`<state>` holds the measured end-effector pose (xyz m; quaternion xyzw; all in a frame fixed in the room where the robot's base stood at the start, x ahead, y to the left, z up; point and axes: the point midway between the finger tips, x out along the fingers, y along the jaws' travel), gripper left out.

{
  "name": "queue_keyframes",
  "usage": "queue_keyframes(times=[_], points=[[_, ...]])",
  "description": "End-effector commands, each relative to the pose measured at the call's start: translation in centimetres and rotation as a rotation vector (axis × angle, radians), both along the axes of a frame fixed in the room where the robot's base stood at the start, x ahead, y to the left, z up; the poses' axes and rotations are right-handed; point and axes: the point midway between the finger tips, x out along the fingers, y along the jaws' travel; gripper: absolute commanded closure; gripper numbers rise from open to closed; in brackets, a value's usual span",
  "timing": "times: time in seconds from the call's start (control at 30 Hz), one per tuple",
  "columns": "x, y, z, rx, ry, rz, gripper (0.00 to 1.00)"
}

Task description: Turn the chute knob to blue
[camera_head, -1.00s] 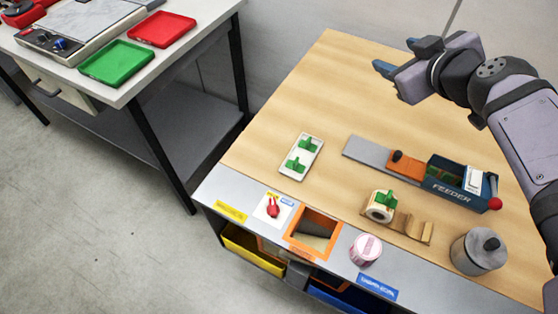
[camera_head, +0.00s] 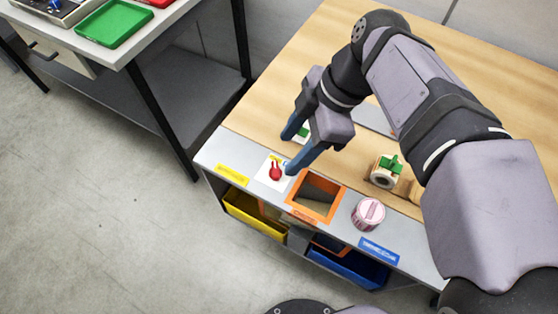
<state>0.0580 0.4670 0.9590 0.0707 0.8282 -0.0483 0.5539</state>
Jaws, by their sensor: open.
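The red chute knob (camera_head: 276,172) sits on a white plate (camera_head: 263,176) at the front left of the table. Its raised part points roughly up and away in the picture. Small yellow and blue marks are at the plate's far edge, partly covered by my gripper. My gripper (camera_head: 287,155) is open, its two blue-tipped fingers spread and pointing down toward the plate. The near fingertip shows just right of the knob and the other beyond it. I cannot tell if either finger touches. Nothing is between the fingers.
An orange-framed chute opening (camera_head: 343,203) lies right of the knob, with a pink-lidded round thing (camera_head: 369,208) beyond it. Below are a yellow bin (camera_head: 255,216) and a blue bin (camera_head: 349,268). A roll with a green piece (camera_head: 386,171) stands near my arm.

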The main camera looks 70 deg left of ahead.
Motion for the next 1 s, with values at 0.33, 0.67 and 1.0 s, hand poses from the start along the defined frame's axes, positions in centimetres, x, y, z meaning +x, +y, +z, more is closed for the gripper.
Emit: queue_keyframes(times=[0.33,0.67,1.0], points=[[-1.4,0.2,-3.3,-0.002,0.001,0.001,0.48],[-2.6,0.5,-6.3,0.000,0.001,-0.002,0.48],[-2.7,0.5,-6.6,0.002,0.001,-0.003,0.48]])
